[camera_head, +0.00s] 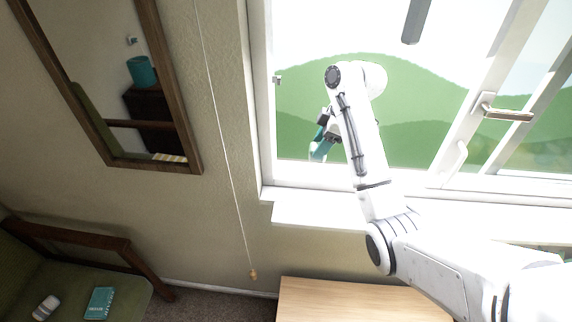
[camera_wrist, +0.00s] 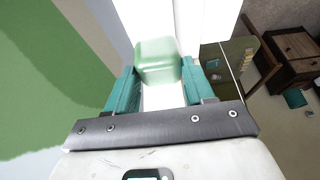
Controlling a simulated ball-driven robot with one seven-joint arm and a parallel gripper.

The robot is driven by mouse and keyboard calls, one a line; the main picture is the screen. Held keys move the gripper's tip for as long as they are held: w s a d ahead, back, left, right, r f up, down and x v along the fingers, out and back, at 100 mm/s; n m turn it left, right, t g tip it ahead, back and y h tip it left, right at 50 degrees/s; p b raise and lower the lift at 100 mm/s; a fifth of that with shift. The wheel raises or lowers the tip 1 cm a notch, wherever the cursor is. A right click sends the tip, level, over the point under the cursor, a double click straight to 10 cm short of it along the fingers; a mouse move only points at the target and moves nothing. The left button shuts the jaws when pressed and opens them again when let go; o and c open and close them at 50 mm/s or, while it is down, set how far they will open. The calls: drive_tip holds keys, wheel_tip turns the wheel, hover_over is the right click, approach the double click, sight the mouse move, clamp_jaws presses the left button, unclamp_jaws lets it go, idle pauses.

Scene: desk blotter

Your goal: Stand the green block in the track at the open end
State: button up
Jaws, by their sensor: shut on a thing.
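My gripper (camera_wrist: 158,78) has teal fingers and is shut on the green block (camera_wrist: 158,58), a pale translucent-looking cube at the fingertips. In the head view my gripper (camera_head: 318,148) hangs at the left part of the window opening, above the sill; the block cannot be made out clearly there. The white window frame (camera_head: 312,178) runs along the bottom of the opening. In the wrist view a bright white strip (camera_wrist: 205,25) lies beyond the block. The track's groove is washed out, and I cannot tell whether the block touches it.
A window sash with a handle (camera_head: 505,113) stands to the right. A pull cord (camera_head: 227,140) hangs left of the window, beside a framed mirror (camera_head: 172,90). A wooden desktop (camera_head: 340,303) is below the sill. A green seat (camera_head: 60,275) is at lower left.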

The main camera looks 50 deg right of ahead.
drive_tip(key=w+a+p, duration=0.1)
drive_tip(key=w+a, duration=0.5)
drive_tip(key=w, duration=0.1)
drive_tip(key=f+p, duration=0.1)
drive_tip(key=f, duration=0.5)
drive_tip(key=shift+d+p, duration=0.2)
drive_tip(key=shift+p, duration=0.1)
drive_tip(key=shift+w+a+f, duration=0.15)
drive_tip(key=shift+w+f, duration=0.05)
drive_tip(key=shift+f, duration=0.3)
drive_tip(key=o, duration=1.4)
drive_tip(key=shift+f, duration=0.1)
drive_tip(key=shift+c, duration=0.2)
drive_tip(key=v, duration=1.2)
